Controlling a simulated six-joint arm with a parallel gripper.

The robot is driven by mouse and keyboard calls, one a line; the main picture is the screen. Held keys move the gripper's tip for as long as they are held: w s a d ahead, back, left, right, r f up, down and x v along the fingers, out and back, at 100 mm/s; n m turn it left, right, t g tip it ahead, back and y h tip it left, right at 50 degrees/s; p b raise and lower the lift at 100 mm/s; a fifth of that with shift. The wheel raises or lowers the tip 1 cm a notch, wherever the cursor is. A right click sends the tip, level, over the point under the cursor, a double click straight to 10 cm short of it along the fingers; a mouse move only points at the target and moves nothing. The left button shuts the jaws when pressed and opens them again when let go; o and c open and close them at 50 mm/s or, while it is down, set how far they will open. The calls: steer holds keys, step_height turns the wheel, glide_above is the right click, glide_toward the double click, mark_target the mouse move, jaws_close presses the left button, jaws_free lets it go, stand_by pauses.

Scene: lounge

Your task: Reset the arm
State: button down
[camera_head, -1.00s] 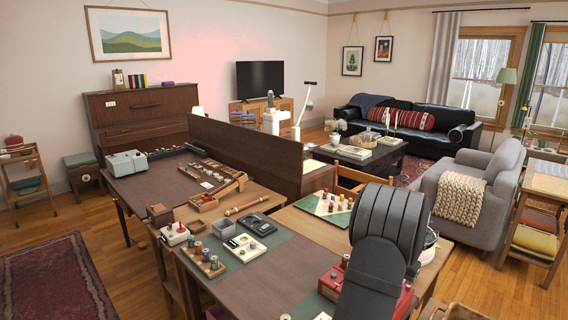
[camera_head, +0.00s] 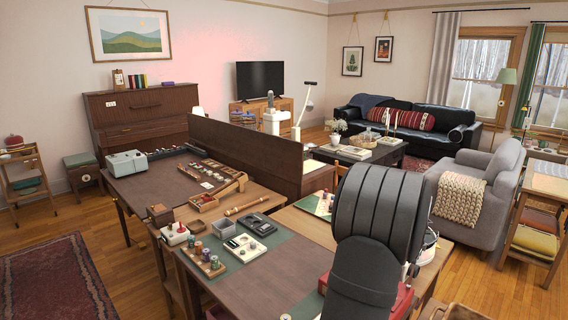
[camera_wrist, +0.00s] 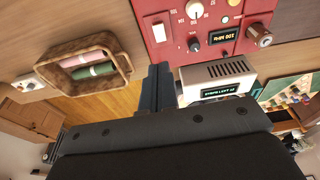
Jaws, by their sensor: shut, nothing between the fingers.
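My gripper (camera_wrist: 158,88) shows in the wrist view with its two dark fingers together and nothing between them. The fingers hang over open floor beside a red device with knobs (camera_wrist: 186,45). In the head view my dark arm fills the lower right foreground and hides the gripper. The arm stands over the near right part of the tables and covers most of the red device.
A white device with a display (camera_wrist: 215,80) is close to the fingers. A basket (camera_wrist: 120,48) holds pink and green rolls. In the head view, the dark desk (camera_head: 140,188) carries a grey device (camera_head: 127,163). A wooden partition (camera_head: 250,155) stands behind.

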steer(key=s+a+r, duration=0.4)
steer(key=s+r, duration=0.1)
steer(key=shift+a+n, duration=0.2)
steer(key=shift+n, duration=0.1)
steer(key=shift+s, duration=0.1)
steer(key=c, duration=1.1)
jaws_free()
steer(key=shift+t, duration=0.3)
steer(key=o, duration=0.3)
steer(key=shift+w+n, duration=0.25)
steer(key=shift+n, duration=0.15)
steer(key=o, duration=0.8)
steer(key=w+n, duration=0.2)
steer(key=n, duration=0.1)
steer(key=shift+w+r, duration=0.1)
steer(key=shift+c, duration=0.2)
steer(key=shift+o, duration=0.2)
steer(key=w+n+g+y, duration=0.1)
steer(key=w+n, duration=0.5)
steer(key=n, duration=0.3)
steer(key=shift+a+r+n+g, duration=0.15)
steer(key=shift+n+g, duration=0.25)
step_height(320, 180, down, 10)
steer(key=w+n, duration=0.1)
steer(key=n, duration=0.2)
steer(key=shift+w+a, duration=0.2)
steer(key=shift+w, duration=0.05)
